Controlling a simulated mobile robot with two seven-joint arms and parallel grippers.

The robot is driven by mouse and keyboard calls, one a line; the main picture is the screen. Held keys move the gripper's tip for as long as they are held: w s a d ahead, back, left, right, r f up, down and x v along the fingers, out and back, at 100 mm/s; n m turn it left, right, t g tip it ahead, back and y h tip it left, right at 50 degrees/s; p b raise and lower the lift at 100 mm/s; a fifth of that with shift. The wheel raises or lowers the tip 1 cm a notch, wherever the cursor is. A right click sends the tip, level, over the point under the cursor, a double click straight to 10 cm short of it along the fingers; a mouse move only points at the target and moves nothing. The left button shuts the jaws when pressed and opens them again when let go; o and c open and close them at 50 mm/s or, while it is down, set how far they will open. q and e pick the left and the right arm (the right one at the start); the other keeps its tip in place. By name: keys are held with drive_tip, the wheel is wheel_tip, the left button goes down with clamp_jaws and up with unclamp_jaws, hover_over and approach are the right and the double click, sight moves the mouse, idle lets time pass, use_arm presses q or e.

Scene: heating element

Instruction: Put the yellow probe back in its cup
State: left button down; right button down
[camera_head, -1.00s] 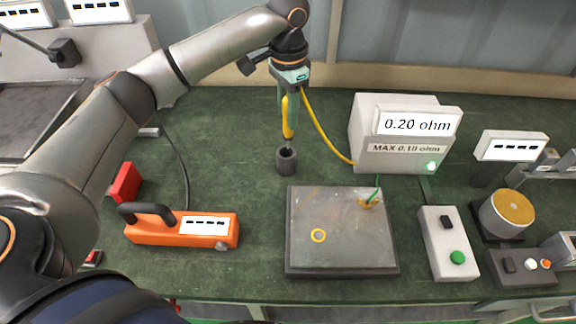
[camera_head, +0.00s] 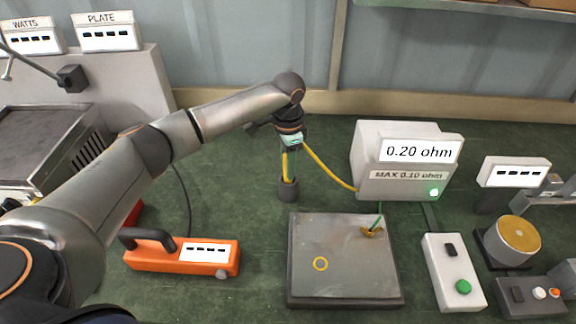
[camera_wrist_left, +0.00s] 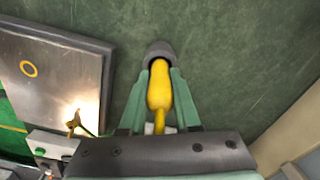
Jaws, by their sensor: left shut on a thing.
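The yellow probe (camera_wrist_left: 160,88) is between the fingers of my left gripper (camera_head: 289,160), which is shut on it. In the head view the yellow probe (camera_head: 286,166) points down, with its lower end at the mouth of the dark grey cup (camera_head: 288,190). In the left wrist view the cup (camera_wrist_left: 158,48) is just beyond the fingertips, and the probe's front end overlaps its mouth. How deep the tip sits inside is hidden. A yellow cable (camera_head: 328,167) runs from the probe to the meter. My right gripper is not in view.
The meter (camera_head: 375,160) reading 0.20 ohm stands to the right of the cup. A grey plate (camera_head: 345,275) with a yellow ring lies in front. An orange handled device (camera_head: 165,257) is at the left. Open green bench surrounds the cup.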

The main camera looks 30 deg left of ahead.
use_arm(q)
drive_tip(key=shift+f, duration=0.25)
drive_tip(key=shift+f, duration=0.1)
drive_tip(key=c, duration=0.6)
unclamp_jaws()
wheel_tip(320, 180, up, 12)
drive_tip(key=shift+r, duration=0.1)
